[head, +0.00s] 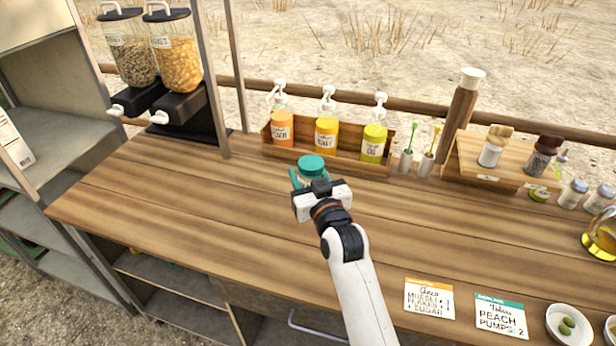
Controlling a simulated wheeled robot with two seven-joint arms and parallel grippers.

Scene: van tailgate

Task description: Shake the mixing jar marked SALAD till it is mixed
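A jar with a teal lid (311,164) stands on the wooden counter in front of the pump-bottle rack, in the head view. Most of its body is hidden behind my gripper, and no SALAD mark is readable on it. My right gripper (312,184) comes in from the bottom of the picture and is right at the jar. A teal piece shows at the jar's left side. The gripper's body covers its fingertips, so I cannot tell whether they are closed on the jar. My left gripper is not in view.
Pump bottles stand in a wooden rack (350,166) behind the jar. Two dispensers (176,66) stand at the back left. A wooden stand (500,180) with shakers is at right. Cards (429,299) and a small bowl (568,326) lie front right. The left counter is clear.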

